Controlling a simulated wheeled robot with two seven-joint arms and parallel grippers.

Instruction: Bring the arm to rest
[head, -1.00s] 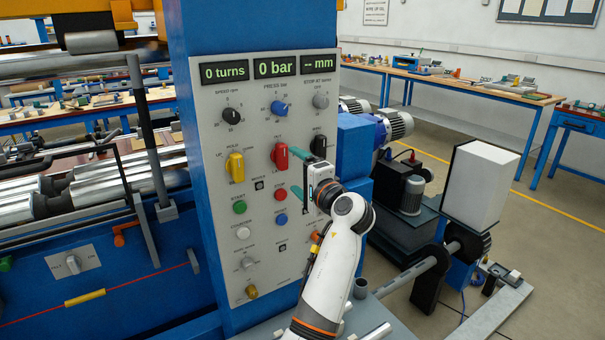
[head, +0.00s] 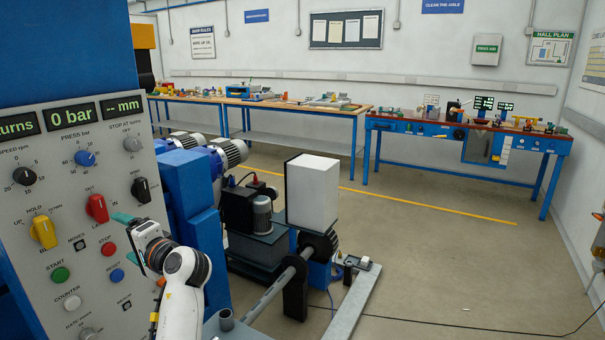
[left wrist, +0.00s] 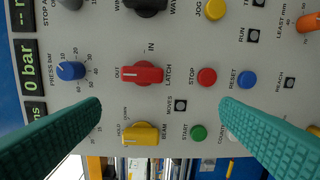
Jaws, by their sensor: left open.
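My left gripper (head: 124,238) is open in the head view, in front of the right part of the grey control panel (head: 70,185). Its teal fingers point at the panel, with nothing between them. In the left wrist view the open fingers (left wrist: 160,108) frame the panel face (left wrist: 205,45), which appears turned on its side. The red latch knob (left wrist: 142,74), yellow hold knob (left wrist: 139,134), red stop button (left wrist: 207,77) and blue reset button (left wrist: 247,79) show there. I cannot tell any contact with the panel. My right gripper is out of view.
Right of the panel stand a blue machine housing (head: 190,195), motors, a white box (head: 312,190) and a grey shaft (head: 268,298). Workbenches (head: 350,115) line the back wall. The floor (head: 440,260) at the right is mostly open, with a thin cable across it.

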